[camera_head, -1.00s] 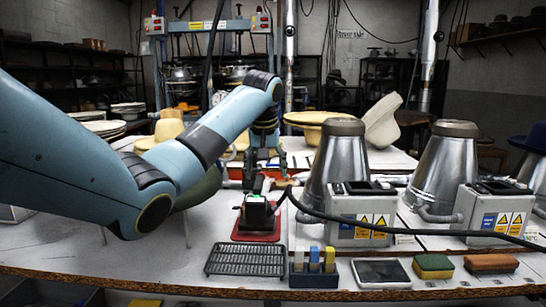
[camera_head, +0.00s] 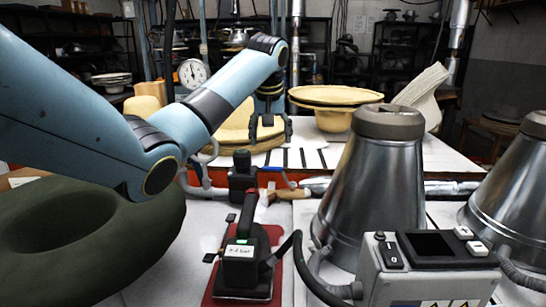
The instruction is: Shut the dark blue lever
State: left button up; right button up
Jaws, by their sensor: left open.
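A small dark blue lever (camera_head: 270,169) shows just right of a black upright fitting (camera_head: 243,178), near a grey pipe at the middle of the bench. It lies roughly level in the picture; whether it is open or shut is hard to tell. My left gripper (camera_head: 269,132) hangs above and behind it in the picture with its fingers pointing down. The gripper is open and empty, with a visible gap to the lever. My right gripper is out of view.
A black iron (camera_head: 246,262) stands on a red mat (camera_head: 222,285) in front. A metal cone (camera_head: 378,190) and grey control box (camera_head: 425,265) are at the right. A dark green ring-shaped form (camera_head: 150,245) is at the left. A wooden-handled tool (camera_head: 285,194) lies near the lever.

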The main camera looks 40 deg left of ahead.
aim_at(272, 167)
pick_arm(q)
jog(key=b+x, duration=0.1)
jog(key=x, duration=0.9)
jog(key=shift+f, duration=0.2)
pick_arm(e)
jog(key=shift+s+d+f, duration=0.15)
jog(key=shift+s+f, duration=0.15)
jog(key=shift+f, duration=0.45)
